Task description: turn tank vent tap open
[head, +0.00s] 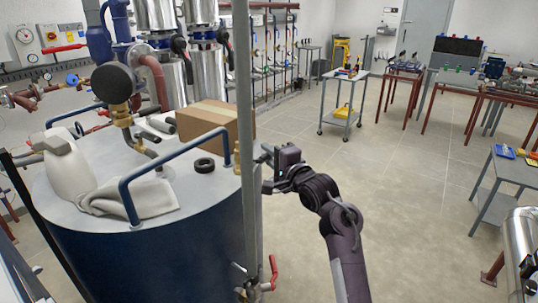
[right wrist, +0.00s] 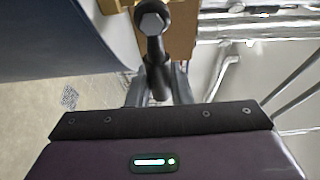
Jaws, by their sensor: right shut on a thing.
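The tank (head: 150,250) is a dark blue drum with a pale grey top at the left of the head view. The vent tap shows in the right wrist view as a dark handle with a rounded, faceted end (right wrist: 152,22), its stem running down between my fingers. My right gripper (head: 266,170) is at the tank's right rim, just right of the grey vertical pipe (head: 243,110). In the right wrist view my gripper (right wrist: 160,92) is shut on the tap's stem. In the head view the tap is mostly hidden by the pipe and gripper. My left gripper is out of view.
On the tank top are a cardboard box (head: 215,122), a black ring (head: 204,165), a white jug (head: 68,165), a cloth (head: 130,198) and blue rails (head: 128,195). A red-handled valve (head: 273,270) sits low by the pipe.

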